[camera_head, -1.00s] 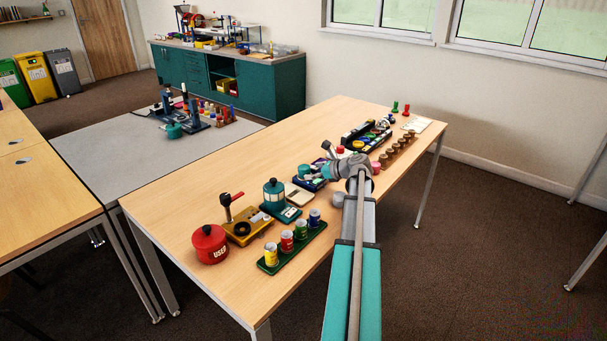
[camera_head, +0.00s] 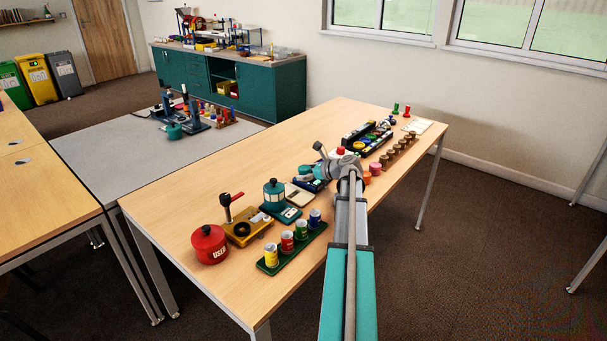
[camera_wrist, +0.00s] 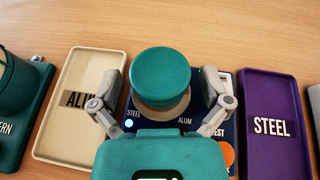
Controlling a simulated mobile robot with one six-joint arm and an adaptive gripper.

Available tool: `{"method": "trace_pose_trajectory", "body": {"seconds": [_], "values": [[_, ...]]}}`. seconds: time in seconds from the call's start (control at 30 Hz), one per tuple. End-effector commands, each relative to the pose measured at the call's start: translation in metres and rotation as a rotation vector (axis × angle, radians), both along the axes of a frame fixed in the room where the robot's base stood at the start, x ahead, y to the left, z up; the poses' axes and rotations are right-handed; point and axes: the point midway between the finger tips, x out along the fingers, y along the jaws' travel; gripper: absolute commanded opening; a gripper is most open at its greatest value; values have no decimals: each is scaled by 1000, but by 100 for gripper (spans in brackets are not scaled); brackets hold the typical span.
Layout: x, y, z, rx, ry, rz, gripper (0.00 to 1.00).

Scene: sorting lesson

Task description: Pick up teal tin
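The teal tin (camera_wrist: 161,76) is a short round cylinder with a flat top. In the wrist view it stands upright on a grey round pad on a dark blue tester (camera_wrist: 226,133) marked STEEL, ALUM and TEST. My gripper (camera_wrist: 162,88) is open, with one finger left and one right of the tin. A small gap shows between each finger and the tin; their depth against it is hard to judge. In the head view the tin (camera_head: 305,171) shows partly, left of my gripper's wrist.
A cream ALUM tray (camera_wrist: 82,140) lies left of the tester and a purple STEEL tray (camera_wrist: 272,90) right. A teal canister (camera_head: 274,192), a red USED pot (camera_head: 209,244) and a green rack (camera_head: 292,252) of small cans stand nearer.

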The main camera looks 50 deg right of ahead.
Motion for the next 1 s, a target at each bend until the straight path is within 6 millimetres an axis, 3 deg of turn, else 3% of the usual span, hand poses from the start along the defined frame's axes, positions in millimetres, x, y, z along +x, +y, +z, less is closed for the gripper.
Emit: {"method": "trace_pose_trajectory", "body": {"seconds": [0.07,0.43,1.0], "values": [[0,0,0,0,0,0,74],[0,-1,0,0,0,-1,6],[-1,-1,12,1,0,-1,6]]}}
